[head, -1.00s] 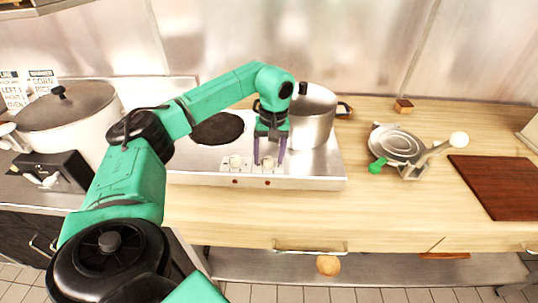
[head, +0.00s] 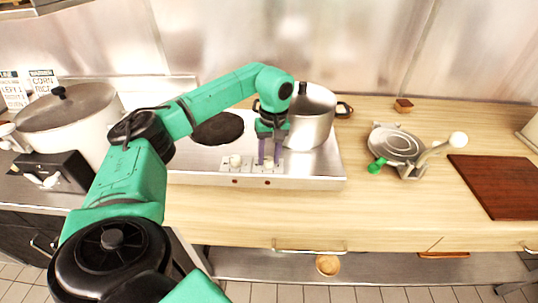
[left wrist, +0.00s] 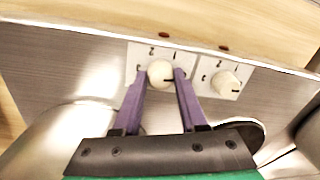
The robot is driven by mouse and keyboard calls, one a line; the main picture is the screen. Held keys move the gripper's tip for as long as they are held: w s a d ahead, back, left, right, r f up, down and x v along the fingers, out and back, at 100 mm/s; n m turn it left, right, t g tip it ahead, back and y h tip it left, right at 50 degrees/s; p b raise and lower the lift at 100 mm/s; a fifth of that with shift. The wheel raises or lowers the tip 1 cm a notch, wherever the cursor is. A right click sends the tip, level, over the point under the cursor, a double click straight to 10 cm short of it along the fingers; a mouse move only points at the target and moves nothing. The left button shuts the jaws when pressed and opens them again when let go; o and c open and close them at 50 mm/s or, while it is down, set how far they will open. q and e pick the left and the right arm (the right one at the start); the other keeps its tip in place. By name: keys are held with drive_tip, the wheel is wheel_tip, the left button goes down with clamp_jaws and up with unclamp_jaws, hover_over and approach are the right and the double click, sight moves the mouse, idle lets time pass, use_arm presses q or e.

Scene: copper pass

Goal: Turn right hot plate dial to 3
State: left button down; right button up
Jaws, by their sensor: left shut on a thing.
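The two-burner hot plate (head: 312,183) stands on the wooden counter. Its right dial (left wrist: 160,72) is a cream knob on a white plate marked with numbers, of which 1 and 2 show in the left wrist view. My left gripper (head: 269,161) reaches down to the hot plate's front. Its purple fingers (left wrist: 160,75) are shut on the right dial, one on each side. A dark mark shows on the dial's lower right in that view, partly by a finger. The left dial (head: 235,161) is free; it also shows in the left wrist view (left wrist: 226,84). My right gripper is not in view.
A steel pot (head: 312,118) stands on the right burner, close behind my left gripper. The left burner (head: 218,128) is bare. A lidded white pot (head: 70,115) stands at left. A metal press (head: 398,146) and brown board (head: 498,185) lie right.

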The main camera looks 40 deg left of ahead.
use_arm(q)
drive_tip(key=n+p, duration=0.1)
drive_tip(key=n, duration=0.3)
drive_tip(key=shift+r, duration=0.15)
drive_tip(key=n, duration=0.4)
drive_tip(key=shift+a+p, duration=0.1)
drive_tip(key=shift+p, duration=0.25)
drive_tip(key=n, duration=0.4)
drive_tip(key=shift+h, duration=0.4)
drive_tip(key=n, duration=0.5)
drive_tip(key=shift+a+p, duration=0.1)
drive_tip(key=shift+p, duration=0.3)
drive_tip(key=n, duration=0.4)
drive_tip(key=shift+n, duration=0.3)
drive_tip(key=n, duration=0.4)
drive_tip(key=shift+s+t, duration=0.1)
drive_tip(key=shift+t, duration=0.3)
drive_tip(key=n, duration=0.4)
drive_tip(key=shift+n, duration=0.4)
drive_tip(key=shift+n+t+p, duration=0.3)
drive_tip(key=shift+n, duration=1.7)
